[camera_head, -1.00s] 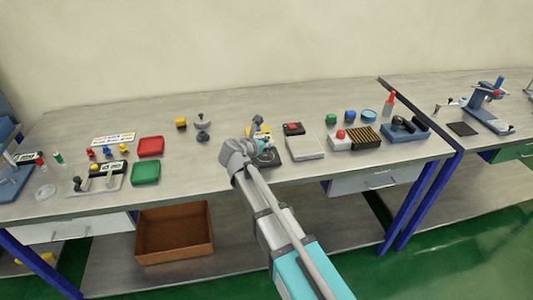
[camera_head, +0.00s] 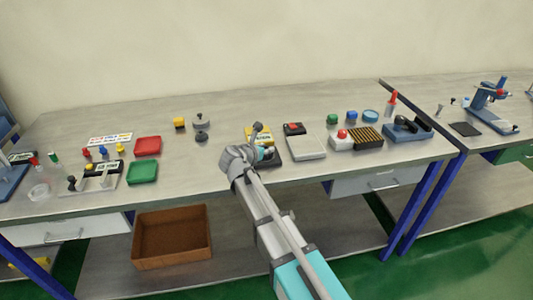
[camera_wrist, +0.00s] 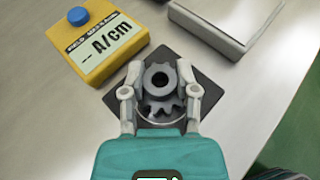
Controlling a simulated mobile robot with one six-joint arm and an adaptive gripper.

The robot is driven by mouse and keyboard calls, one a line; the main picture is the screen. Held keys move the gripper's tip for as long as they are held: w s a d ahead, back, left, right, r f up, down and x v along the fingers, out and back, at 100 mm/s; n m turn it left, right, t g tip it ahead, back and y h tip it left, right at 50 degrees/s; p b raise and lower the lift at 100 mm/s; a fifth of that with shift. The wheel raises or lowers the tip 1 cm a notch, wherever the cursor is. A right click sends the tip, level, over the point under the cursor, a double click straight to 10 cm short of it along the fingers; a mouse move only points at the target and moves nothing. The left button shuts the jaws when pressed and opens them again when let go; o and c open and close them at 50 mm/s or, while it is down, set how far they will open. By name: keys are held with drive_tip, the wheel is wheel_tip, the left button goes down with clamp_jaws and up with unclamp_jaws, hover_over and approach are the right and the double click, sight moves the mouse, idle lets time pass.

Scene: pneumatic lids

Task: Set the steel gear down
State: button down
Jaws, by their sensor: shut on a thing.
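The steel gear (camera_wrist: 159,80) is a grey toothed ring with a round hole, seen in the wrist view. My gripper (camera_wrist: 159,92) is shut on it, with one pale finger on each side. The gear is over a dark square pad (camera_wrist: 205,88). Whether it touches the pad I cannot tell. A round, clear-rimmed shape under the gear is partly hidden by it and by my gripper. In the head view my gripper (camera_head: 262,150) is over the bench near the dark pad (camera_head: 292,158), and the gear is too small to make out.
A yellow meter (camera_wrist: 95,45) with a blue knob and an A/cm display stands just left of the pad. A pale flat box (camera_head: 305,146) lies to its right. A red tray (camera_head: 148,146) and a green tray (camera_head: 142,172) are farther left. Bare bench (camera_head: 205,165) lies between.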

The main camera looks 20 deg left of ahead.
drive_tip(key=shift+f, duration=0.2)
idle(0.3)
drive_tip(key=shift+c, duration=1.8)
unclamp_jaws()
drive_tip(key=shift+r, duration=0.25)
drive_tip(key=p+v, duration=0.4)
drive_tip(key=v, duration=0.8)
drive_tip(key=shift+p, duration=0.35)
